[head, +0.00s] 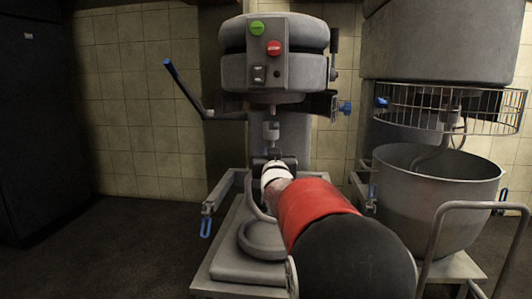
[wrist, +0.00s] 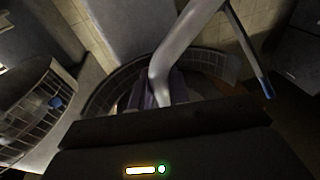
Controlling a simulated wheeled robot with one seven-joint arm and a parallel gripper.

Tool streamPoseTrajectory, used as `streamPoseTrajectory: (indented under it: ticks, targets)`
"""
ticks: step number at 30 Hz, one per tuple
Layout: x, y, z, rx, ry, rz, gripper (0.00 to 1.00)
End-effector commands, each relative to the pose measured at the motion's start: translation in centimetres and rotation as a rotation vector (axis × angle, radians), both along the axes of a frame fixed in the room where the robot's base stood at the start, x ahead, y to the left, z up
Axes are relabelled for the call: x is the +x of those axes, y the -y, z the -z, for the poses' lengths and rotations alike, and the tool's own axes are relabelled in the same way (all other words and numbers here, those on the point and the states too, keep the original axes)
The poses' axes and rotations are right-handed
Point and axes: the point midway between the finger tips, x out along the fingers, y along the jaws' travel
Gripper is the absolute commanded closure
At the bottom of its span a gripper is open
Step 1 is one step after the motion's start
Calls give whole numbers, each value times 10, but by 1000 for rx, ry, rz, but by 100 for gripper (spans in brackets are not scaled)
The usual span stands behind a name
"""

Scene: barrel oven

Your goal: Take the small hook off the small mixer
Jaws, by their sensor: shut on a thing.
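The small mixer (head: 272,70) stands in the middle of the head view, with a green and a red button on its front. A short shaft (head: 271,132) hangs under its head. My gripper (head: 271,160) is just below this shaft and is shut on the small hook, a curved grey metal bar (head: 249,196). The hook (wrist: 172,60) also shows in the wrist view, rising from between the dark jaws of my gripper (wrist: 160,98). My gripper and arm hide part of the hook. I cannot tell whether the hook's top is still seated in the shaft.
A bigger mixer with a steel bowl (head: 435,190) and a wire guard (head: 450,108) stands close on the right. A lever (head: 188,88) sticks out from the small mixer's left side. Bowl-holder arms (head: 222,192) flank the space below. The floor at left (head: 110,235) is clear.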

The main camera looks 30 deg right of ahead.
Motion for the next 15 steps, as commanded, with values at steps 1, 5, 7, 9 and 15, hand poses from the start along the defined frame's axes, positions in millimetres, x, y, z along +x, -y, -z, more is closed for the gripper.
streamPoseTrajectory:
  ticks: [1,5,7,9,15]
  targets:
    - [-5,-3,-5,-2,10,-1,100]
    - [-14,-10,-5,-3,10,-1,100]
    - [-19,-13,-5,-3,11,-1,100]
    - [-24,-16,-5,-2,10,-1,100]
    - [-38,-25,-5,-2,10,0,100]
